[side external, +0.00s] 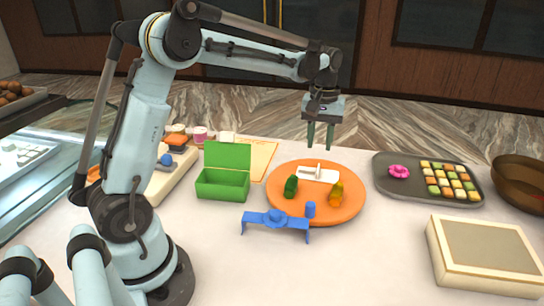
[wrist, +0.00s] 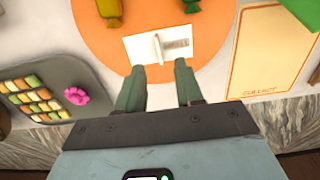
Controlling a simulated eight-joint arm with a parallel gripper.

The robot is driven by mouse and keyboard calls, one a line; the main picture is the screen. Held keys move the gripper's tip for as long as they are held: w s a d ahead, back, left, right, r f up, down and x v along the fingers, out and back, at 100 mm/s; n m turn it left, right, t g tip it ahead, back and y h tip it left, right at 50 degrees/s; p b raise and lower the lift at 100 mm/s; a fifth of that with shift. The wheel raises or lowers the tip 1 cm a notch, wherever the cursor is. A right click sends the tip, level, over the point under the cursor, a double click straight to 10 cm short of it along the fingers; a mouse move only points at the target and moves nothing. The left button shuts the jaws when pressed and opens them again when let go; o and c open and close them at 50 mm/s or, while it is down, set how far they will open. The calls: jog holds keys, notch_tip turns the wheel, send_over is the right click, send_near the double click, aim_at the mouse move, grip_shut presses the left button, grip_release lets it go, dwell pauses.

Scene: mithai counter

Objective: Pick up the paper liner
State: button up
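The white flat piece (side external: 327,177) lying on the round orange board looks like the paper liner. It has a thin raised white fin near its middle. In the wrist view the liner (wrist: 136,55) shows grey lettering beside the fin and lies just beyond my fingertips. My gripper (side external: 320,147) hangs above the back part of the board, fingers pointing down. In the wrist view my gripper (wrist: 157,68) has its two green fingers apart with nothing between them. The fingertips look clear of the liner; the exact height gap is hard to judge.
An open green box (side external: 222,188) stands left, a blue stand (side external: 275,219) in front. A grey tray (side external: 432,198) of sweets and a cream box (side external: 484,256) are right.

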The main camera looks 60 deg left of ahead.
aim_at(318, 171)
jog(key=shift+d+f, duration=0.15)
jog(key=shift+f, duration=1.9)
jog(key=shift+d+f, duration=0.15)
jog(key=shift+f, duration=1.85)
grip_shut()
